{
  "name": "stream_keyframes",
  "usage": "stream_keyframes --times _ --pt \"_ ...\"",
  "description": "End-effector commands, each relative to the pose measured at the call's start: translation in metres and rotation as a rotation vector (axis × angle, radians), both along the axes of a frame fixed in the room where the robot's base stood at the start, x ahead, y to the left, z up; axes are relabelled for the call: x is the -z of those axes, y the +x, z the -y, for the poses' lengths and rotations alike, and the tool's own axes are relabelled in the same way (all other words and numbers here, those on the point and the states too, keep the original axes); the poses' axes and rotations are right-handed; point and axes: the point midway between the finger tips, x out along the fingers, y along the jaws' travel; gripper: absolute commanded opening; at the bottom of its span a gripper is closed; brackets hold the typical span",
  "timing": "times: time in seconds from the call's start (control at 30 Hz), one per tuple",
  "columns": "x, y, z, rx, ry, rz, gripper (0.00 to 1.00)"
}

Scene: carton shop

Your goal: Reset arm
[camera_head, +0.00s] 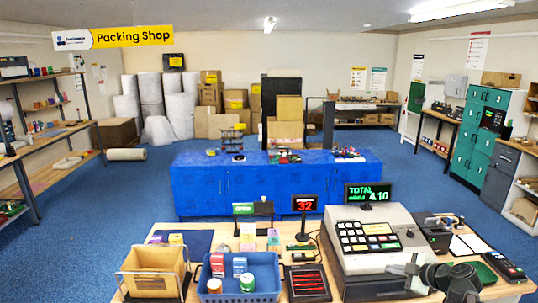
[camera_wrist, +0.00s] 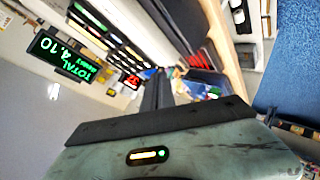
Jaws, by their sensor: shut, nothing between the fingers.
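My gripper (camera_wrist: 160,78) shows in the wrist view as dark fingers closed together beyond its grey-green housing, with nothing between them. In the head view, dark parts of my arm show at the lower right, in front of the cash register's right side. The cash register (camera_head: 368,240) is grey and stands on the wooden counter (camera_head: 330,290). Its display (camera_head: 367,193) reads TOTAL 4.10, and this display also shows tilted in the wrist view (camera_wrist: 67,55). The exact gap between my gripper and the register cannot be told.
A card terminal (camera_head: 503,266) lies right.

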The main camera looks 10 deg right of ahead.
Motion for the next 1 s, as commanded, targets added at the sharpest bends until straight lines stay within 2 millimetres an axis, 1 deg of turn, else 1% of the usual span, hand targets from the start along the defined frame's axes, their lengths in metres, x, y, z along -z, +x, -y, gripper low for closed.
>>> stream_keyframes --times 0.03,0.07,0.17,0.2,0.27,0.3,0.37,0.4,0.47,0.5,0.53,0.57,0.6,0.67,0.7,0.8,0.9,1.0 --pt "0.010 0.012 -0.027 -0.045 -0.008 -0.008 0.00" --pt "0.015 0.018 -0.043 -0.074 -0.015 -0.015 0.00" --pt "0.037 0.037 -0.111 -0.190 -0.043 -0.056 0.00" --pt "0.048 0.043 -0.144 -0.237 -0.048 -0.088 0.00" --pt "0.067 0.046 -0.194 -0.294 -0.048 -0.154 0.00" --pt "0.081 0.045 -0.228 -0.320 -0.042 -0.212 0.00" --pt "0.102 0.038 -0.275 -0.338 -0.033 -0.317 0.00" --pt "0.117 0.030 -0.306 -0.331 -0.026 -0.402 0.00" --pt "0.141 0.013 -0.346 -0.277 -0.022 -0.548 0.00" --pt "0.154 0.000 -0.364 -0.209 -0.019 -0.646 0.00" --pt "0.161 -0.008 -0.373 -0.144 -0.018 -0.710 0.00" --pt "0.167 -0.016 -0.377 -0.071 -0.015 -0.768 0.00" --pt "0.173 -0.026 -0.378 0.042 -0.009 -0.837 0.00" --pt "0.179 -0.038 -0.369 0.241 0.010 -0.918 0.00" --pt "0.180 -0.044 -0.356 0.385 0.031 -0.959 0.00" --pt "0.181 -0.056 -0.331 0.713 0.095 -1.011 0.00" --pt "0.182 -0.063 -0.320 0.941 0.163 -1.026 0.00" --pt "0.182 -0.065 -0.320 1.059 0.224 -1.034 0.00"
